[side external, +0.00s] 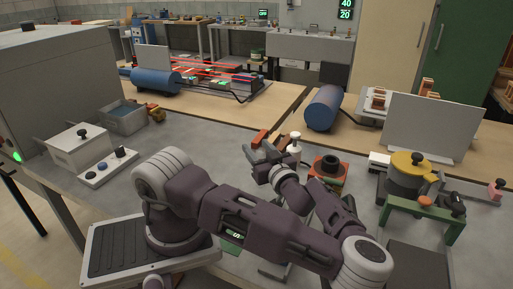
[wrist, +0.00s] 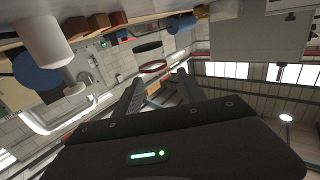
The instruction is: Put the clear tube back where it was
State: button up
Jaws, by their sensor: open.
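My gripper (side external: 264,160) is open above the grey bench, its fingers pointing to the back left. In the wrist view its two fingers (wrist: 158,84) are apart, with nothing visibly clamped between them. Just beyond the fingertips, a dark ring (wrist: 147,48) and a red ring (wrist: 153,69) appear one above the other. They may be bands on the clear tube, but I cannot make out its wall. In the side view I cannot pick out the clear tube; my gripper and arm cover part of that area.
A white bottle-shaped piece (side external: 295,144) stands just behind my gripper, near reddish bricks (side external: 259,138). An orange block with a dark round top (side external: 329,166) is to the right. A yellow-lidded pot (side external: 408,168) and green stand (side external: 424,211) are farther right.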

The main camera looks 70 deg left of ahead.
aim_at(263, 155)
jog(key=d, duration=0.6)
jog(key=shift+w+d, duration=0.3)
